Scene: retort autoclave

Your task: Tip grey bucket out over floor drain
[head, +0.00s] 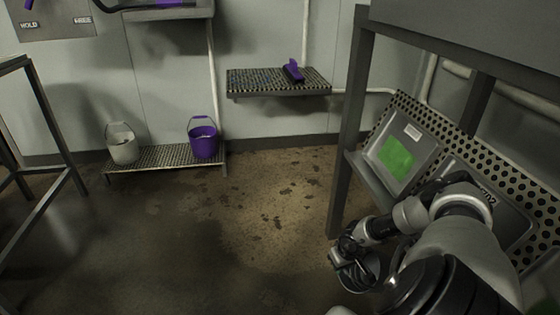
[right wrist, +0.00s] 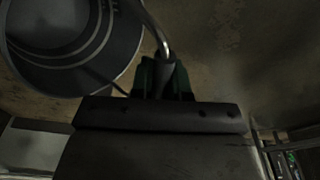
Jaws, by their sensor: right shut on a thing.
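My right gripper (head: 347,250) is low at the right in the head view. In the right wrist view its jaws (right wrist: 163,78) are shut on the wire handle of the grey bucket. The grey bucket (right wrist: 70,45) fills the upper left there, its round form and rings showing. In the head view the bucket (head: 362,272) hangs below the gripper over the floor, partly hidden by my arm. I cannot tell what is inside it. No floor drain can be made out. My left gripper is not in view.
A pale bucket (head: 123,148) and a purple bucket (head: 203,143) stand on a low perforated rack (head: 160,158) by the wall. A shelf (head: 280,88) holds a purple brush. A dark frame post (head: 350,125) and trays (head: 401,157) stand close right. Stained floor (head: 265,220) is clear in the middle.

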